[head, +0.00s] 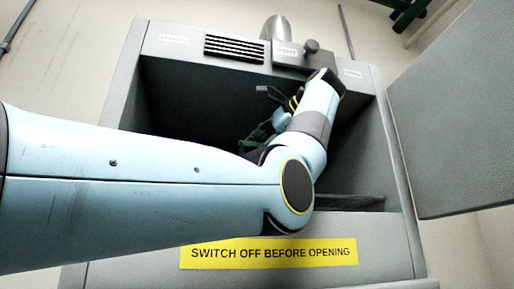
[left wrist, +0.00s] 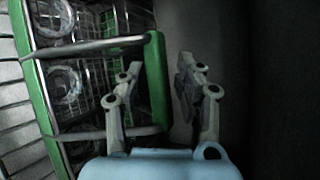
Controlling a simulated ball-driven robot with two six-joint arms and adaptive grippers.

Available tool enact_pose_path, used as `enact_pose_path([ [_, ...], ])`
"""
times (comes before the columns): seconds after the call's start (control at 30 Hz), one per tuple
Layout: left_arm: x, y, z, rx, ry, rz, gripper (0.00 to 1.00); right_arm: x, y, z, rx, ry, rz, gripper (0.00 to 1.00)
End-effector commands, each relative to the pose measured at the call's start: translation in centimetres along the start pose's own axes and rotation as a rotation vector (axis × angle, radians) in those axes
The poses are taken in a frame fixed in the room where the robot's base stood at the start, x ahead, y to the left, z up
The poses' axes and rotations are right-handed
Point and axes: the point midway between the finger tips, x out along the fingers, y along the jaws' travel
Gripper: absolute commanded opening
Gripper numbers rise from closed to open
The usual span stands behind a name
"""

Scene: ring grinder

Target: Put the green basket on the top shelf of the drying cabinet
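The drying cabinet (head: 131,215) stands open in the head view, its dark inside largely hidden by my left arm. My left gripper (head: 268,105) is inside the cabinet's upper part. In the left wrist view its two fingers (left wrist: 158,85) are apart. The green basket (left wrist: 40,95) fills the left of that view, with green edges and wire sides, and rests on or over a slatted shelf (left wrist: 15,118). Its right green edge lies between the fingers; I see no clear grip on it. In the head view only a small green piece (head: 247,144) shows, perhaps the basket. My right gripper is out of view.
The grey cabinet door (head: 455,115) hangs open at the right. A yellow sign (head: 268,253) is on the front below the opening. A metal vent pipe (head: 276,28) and a knob (head: 311,46) are on top. Dark cabinet wall (left wrist: 280,90) lies right of the fingers.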

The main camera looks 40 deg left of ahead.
Motion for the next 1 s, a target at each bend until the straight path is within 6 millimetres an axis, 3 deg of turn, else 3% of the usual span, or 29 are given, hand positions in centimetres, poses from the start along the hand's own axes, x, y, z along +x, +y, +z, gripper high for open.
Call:
enact_pose_path([
  [0.27, -0.7, 0.0, 0.0, 0.000, 0.001, 0.000, 0.34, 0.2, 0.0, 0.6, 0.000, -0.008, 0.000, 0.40],
  [0.7, -9.6, -0.1, 0.1, 0.002, 0.000, -0.001, 0.34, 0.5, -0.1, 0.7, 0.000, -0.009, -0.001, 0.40],
  [1.0, -12.1, -0.1, 0.1, -0.001, 0.000, 0.000, 0.34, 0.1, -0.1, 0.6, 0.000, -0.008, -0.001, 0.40],
])
